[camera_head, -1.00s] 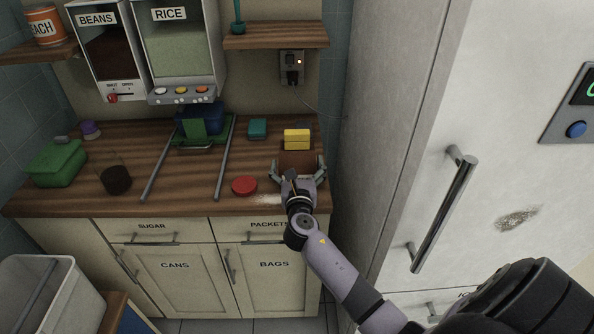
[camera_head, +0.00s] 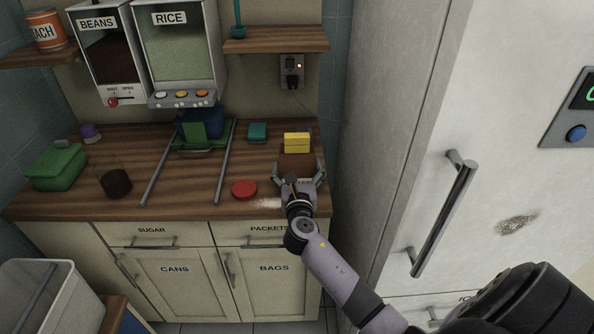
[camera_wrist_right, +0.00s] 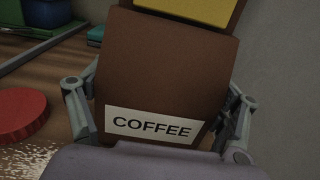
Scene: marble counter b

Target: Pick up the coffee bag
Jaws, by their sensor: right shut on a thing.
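The coffee bag is a brown block (camera_head: 296,166) with a white COFFEE label, at the right end of the wooden counter (camera_head: 130,200). In the right wrist view the bag (camera_wrist_right: 165,70) fills the middle, its label facing me. My right gripper (camera_head: 298,177) is shut on it, one finger against each side; the fingers also show in the wrist view (camera_wrist_right: 158,112). I cannot tell whether the bag's base touches the counter. My left gripper is not in view.
The tall fridge (camera_head: 400,150) stands close on the right. A teal box (camera_head: 257,132) is farther back.

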